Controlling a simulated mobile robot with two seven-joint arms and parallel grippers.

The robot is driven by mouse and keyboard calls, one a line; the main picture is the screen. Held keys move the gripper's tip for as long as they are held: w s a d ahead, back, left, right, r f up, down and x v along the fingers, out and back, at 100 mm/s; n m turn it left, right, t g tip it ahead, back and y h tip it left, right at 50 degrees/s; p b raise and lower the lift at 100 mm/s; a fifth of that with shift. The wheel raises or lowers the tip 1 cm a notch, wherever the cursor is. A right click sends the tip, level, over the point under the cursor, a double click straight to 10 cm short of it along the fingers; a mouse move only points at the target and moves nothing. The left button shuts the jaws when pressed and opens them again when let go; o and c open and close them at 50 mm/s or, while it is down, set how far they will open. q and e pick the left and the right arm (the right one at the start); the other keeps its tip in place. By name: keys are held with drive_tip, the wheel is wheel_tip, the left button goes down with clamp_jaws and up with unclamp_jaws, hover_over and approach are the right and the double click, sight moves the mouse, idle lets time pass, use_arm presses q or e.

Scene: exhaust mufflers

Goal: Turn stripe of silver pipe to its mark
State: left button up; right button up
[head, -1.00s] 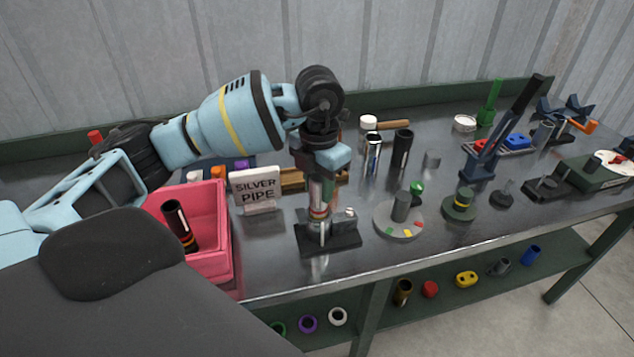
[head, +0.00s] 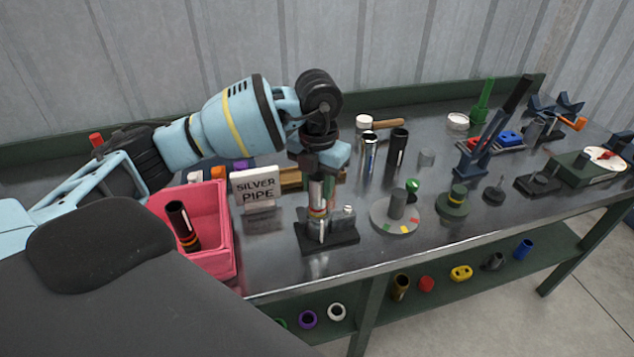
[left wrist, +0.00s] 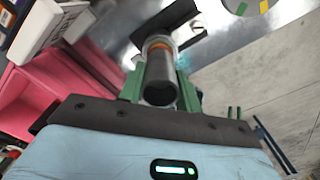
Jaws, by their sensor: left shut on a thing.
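The silver pipe (head: 317,197) stands upright in a dark stand (head: 340,236) at the front of the bench, beside the "SILVER PIPE" sign (head: 255,186). My left gripper (head: 318,172) points down over the stand and is shut on the pipe's upper part. In the left wrist view, the pipe (left wrist: 160,76) lies between the green fingers of my left gripper (left wrist: 160,90). An orange band (left wrist: 160,42) rings it farther down. I cannot make out the stripe or the mark on the stand clearly. My right gripper is not in view.
A pink bin (head: 222,235) with a dark banded pipe (head: 182,225) is at left. A grey disc with coloured marks (head: 397,218) stands close on the right. A shiny pipe (head: 369,155) and a black pipe (head: 398,149) stand behind. Bare bench lies along the front edge.

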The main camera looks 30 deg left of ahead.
use_arm(q)
drive_tip(key=shift+r+n+p, duration=0.15)
drive_tip(key=shift+n+p, duration=0.2)
drive_tip(key=shift+n, duration=0.35)
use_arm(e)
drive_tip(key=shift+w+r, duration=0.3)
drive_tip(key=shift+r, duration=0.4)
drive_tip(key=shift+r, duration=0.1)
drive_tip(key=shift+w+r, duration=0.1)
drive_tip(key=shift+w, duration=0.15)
use_arm(q)
drive_tip(key=o, duration=1.2)
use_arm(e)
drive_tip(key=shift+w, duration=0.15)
